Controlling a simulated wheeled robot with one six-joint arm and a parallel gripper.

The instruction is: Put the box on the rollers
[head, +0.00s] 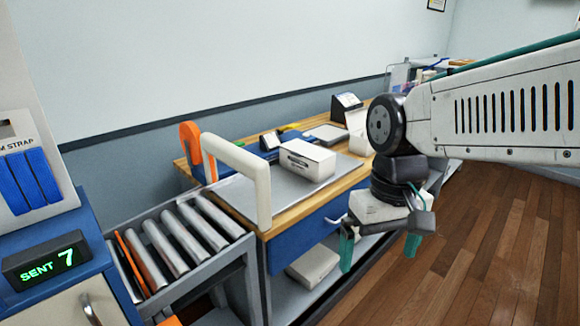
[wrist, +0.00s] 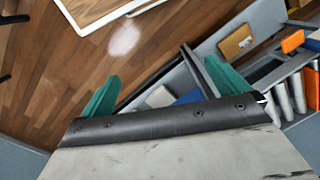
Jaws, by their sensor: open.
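A white box (head: 306,158) with dark marking on its side sits on the grey metal plate (head: 240,200) of the wooden-topped bench, behind a white arch. The rollers (head: 185,240) are a row of grey cylinders in a metal frame, left of the bench; one is orange. Rollers (wrist: 299,92) also show at the right edge of the wrist view. My gripper (head: 380,250) hangs at the bench's front right, over the floor side, apart from the box. Its teal fingers are spread with nothing between them, as the wrist view (wrist: 165,92) also shows.
The white arch (head: 250,180) and an orange arch (head: 193,148) stand at the bench's left end. Another pale box (head: 313,265) lies on the lower shelf. A blue cabinet with a "SENT 7" display (head: 46,263) stands far left. Wooden floor (head: 490,240) at right is clear.

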